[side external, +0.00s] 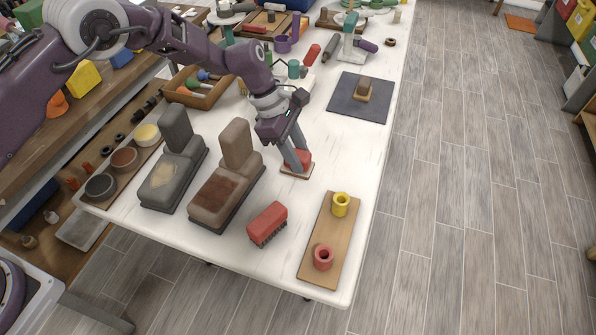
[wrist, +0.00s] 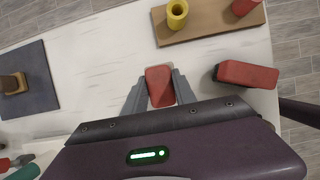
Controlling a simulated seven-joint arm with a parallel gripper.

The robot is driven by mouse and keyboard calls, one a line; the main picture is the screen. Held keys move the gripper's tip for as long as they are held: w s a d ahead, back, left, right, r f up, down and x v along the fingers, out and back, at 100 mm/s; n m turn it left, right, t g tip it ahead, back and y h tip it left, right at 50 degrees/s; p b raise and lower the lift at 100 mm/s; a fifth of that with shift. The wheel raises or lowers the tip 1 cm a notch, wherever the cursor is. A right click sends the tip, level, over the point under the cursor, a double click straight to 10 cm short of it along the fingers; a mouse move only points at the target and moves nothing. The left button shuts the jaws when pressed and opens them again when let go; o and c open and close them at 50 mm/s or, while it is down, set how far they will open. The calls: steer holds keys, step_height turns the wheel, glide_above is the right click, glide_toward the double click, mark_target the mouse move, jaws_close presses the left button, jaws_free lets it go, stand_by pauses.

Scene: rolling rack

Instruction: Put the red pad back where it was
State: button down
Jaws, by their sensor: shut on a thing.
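The red pad (side external: 304,158) is a small block with rounded corners, held between the fingers of my gripper (side external: 299,165). A small thin wooden base (side external: 290,173) shows under it in the side view; whether the pad touches this base or hangs just above it I cannot tell. In the wrist view the red pad (wrist: 159,80) sits between the two grey fingers of my gripper (wrist: 160,88), one on each side. The fingers hide part of the pad in the side view.
A red brush (side external: 268,223) stands front left of my gripper. Two large upright-handled blocks (side external: 228,187) (side external: 173,172) stand left. A dark mat (side external: 345,104) lies behind right.

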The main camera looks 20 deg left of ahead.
steer(key=shift+f, duration=2.35)
steer(key=shift+f, duration=0.1)
steer(key=c, duration=1)
jaws_free()
steer(key=v, duration=1.2)
